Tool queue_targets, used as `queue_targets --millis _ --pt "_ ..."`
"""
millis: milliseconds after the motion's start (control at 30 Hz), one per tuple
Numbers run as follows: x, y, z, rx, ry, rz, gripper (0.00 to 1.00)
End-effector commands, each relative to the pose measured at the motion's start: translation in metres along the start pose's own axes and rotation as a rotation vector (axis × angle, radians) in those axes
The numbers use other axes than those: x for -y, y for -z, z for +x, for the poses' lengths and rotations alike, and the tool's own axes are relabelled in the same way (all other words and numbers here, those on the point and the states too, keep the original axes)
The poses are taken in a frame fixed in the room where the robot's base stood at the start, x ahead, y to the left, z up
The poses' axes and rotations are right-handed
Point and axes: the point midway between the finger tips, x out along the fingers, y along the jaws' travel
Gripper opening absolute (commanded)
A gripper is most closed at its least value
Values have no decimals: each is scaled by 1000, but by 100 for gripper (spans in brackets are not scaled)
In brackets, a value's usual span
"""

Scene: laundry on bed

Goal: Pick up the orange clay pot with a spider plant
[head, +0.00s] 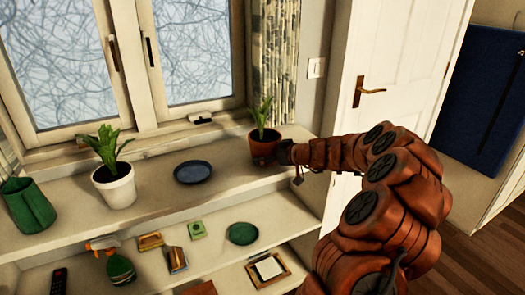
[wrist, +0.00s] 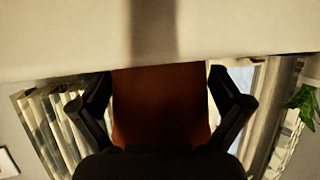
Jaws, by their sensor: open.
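The orange clay pot (head: 263,150) with a spider plant (head: 262,117) stands upright on the windowsill shelf, at its right part near the curtain. My gripper (head: 284,153) reaches it from the right at pot height. In the wrist view, which looks upside down, the pot (wrist: 160,100) fills the space between the two open fingers of my gripper (wrist: 161,74). One finger is on each side, with the pot close to both; I cannot tell whether they touch it.
A white pot with a green plant (head: 115,185), a dark blue plate (head: 193,172) and a green vase (head: 28,205) share the shelf (head: 160,195). A lower shelf holds a spray bottle (head: 113,262), a green bowl (head: 242,234) and small items. The window is behind.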

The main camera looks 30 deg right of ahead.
Motion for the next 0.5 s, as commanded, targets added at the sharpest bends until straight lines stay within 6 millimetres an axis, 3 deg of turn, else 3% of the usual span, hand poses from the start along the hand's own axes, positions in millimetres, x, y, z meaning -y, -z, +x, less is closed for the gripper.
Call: queue_targets --millis 67,500 --pt "0 0 0 0 0 0 98" --pt "0 -1 0 1 1 1 52"
